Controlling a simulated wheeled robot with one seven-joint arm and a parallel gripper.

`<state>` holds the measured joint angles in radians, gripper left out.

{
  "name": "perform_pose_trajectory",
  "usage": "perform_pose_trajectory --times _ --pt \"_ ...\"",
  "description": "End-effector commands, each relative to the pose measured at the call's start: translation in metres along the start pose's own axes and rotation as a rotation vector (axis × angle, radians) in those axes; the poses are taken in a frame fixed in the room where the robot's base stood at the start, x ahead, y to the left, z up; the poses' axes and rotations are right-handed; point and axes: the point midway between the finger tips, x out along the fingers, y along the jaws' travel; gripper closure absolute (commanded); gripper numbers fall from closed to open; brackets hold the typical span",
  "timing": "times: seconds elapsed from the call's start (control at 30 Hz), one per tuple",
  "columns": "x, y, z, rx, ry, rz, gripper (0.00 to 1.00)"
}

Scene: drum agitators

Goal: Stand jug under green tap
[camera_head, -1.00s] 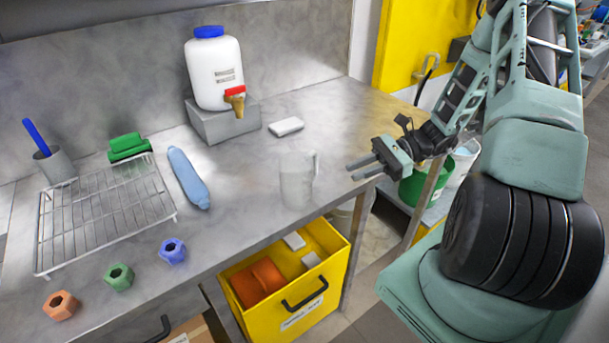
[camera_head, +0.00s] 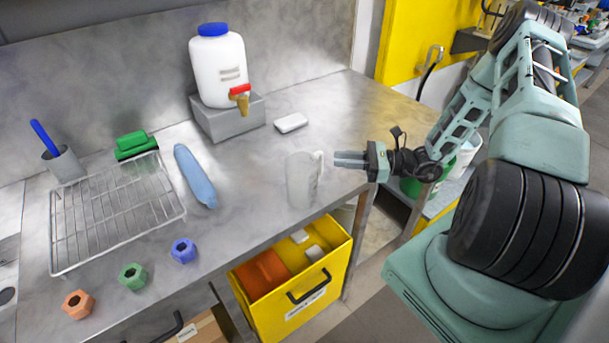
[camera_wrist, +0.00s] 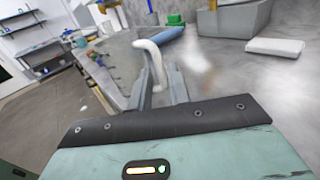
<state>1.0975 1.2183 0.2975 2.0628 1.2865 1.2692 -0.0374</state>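A clear jug (camera_head: 301,182) stands upright near the front right edge of the bench, its handle toward my gripper. In the wrist view, the pale jug handle (camera_wrist: 154,57) appears ahead of and between my fingers. My gripper (camera_head: 338,159) is open and level, just right of the handle; whether the fingertips touch it is unclear. Its fingers (camera_wrist: 160,76) are apart in the wrist view. The white dispenser (camera_head: 219,72) with a blue lid stands on a grey block (camera_head: 230,121). Its tap (camera_head: 240,95) has a red handle and a brown spout; no green tap is visible.
A yellow bin (camera_head: 300,300) sits below the bench edge.

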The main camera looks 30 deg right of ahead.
Motion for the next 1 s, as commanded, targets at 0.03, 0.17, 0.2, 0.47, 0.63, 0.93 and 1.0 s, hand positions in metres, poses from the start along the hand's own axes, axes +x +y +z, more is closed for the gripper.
perform_pose_trajectory --times 0.03,0.17,0.2,0.47,0.63,0.93,1.0 --pt "0.006 0.001 0.002 0.001 -0.001 0.002 0.81" --pt "0.013 0.0 0.001 0.001 0.0 0.001 0.81" --pt "0.015 0.001 0.002 0.001 0.0 0.002 0.81" --pt "0.051 0.004 0.004 0.001 0.0 0.003 0.81" --pt "0.063 0.003 0.002 0.0 0.001 0.0 0.81" --pt "0.063 0.003 0.001 -0.001 0.001 0.0 1.0" --pt "0.063 0.003 0.001 -0.001 0.001 0.0 1.0"
